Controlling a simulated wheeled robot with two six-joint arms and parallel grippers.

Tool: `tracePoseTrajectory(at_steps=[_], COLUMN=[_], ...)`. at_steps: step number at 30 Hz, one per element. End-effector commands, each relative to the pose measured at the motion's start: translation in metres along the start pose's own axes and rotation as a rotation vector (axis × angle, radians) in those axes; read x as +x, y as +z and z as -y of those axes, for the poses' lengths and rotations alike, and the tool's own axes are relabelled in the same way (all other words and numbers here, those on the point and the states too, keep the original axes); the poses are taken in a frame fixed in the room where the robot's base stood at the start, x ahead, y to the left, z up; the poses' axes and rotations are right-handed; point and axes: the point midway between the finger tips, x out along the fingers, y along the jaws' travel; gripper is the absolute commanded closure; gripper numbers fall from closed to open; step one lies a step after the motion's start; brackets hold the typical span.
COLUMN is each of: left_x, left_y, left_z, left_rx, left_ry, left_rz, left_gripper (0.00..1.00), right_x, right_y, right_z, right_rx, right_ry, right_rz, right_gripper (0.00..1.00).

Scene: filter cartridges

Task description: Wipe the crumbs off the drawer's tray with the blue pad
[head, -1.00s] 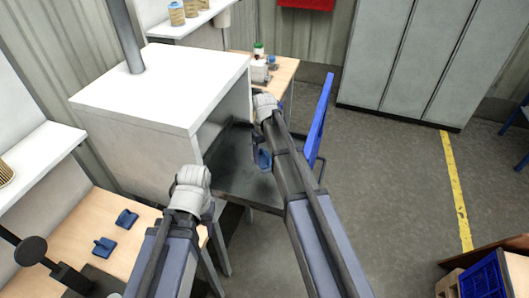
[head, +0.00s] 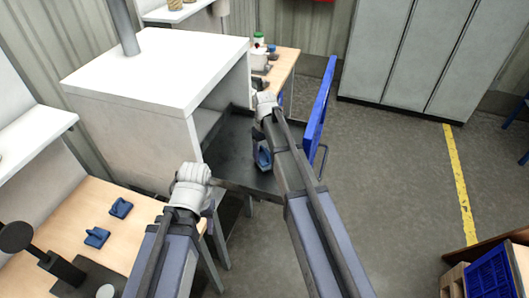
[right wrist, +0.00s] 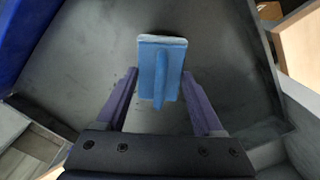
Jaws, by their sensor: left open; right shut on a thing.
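The drawer's dark grey tray (head: 232,150) is pulled out of the white cabinet, with its blue front panel (head: 319,105) on the right. My right gripper (head: 263,143) is over the tray, shut on the blue pad (head: 264,157). In the right wrist view the pad (right wrist: 173,54) shows its upright handle fin between my fingers (right wrist: 160,92). I cannot tell whether the pad touches the tray. Faint dark specks and smudges mark the tray (right wrist: 90,75); single crumbs are hard to make out. My left gripper (head: 207,209) is open, left of the tray; its fingertips are mostly hidden.
A wooden bench (head: 140,215) at the left bears two more blue pads (head: 120,207) (head: 97,237) and a dark press-like device (head: 40,255). The white cabinet (head: 155,75) stands behind it. A small table (head: 285,62) is beyond the drawer.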

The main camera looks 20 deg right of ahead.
Motion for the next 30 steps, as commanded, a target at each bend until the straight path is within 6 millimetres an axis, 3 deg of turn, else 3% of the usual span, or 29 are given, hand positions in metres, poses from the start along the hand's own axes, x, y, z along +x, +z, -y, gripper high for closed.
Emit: tracePoseTrajectory(at_steps=[30], left_x=[0.010], left_y=[-0.001], left_z=[-0.001], left_rx=[0.000], left_ry=[0.000], left_rz=[0.000], left_gripper=[0.53], right_x=[0.010], right_y=[0.000], right_z=[0.000], right_rx=[0.000], right_ry=[0.000], right_rz=[0.000], right_gripper=[0.75])
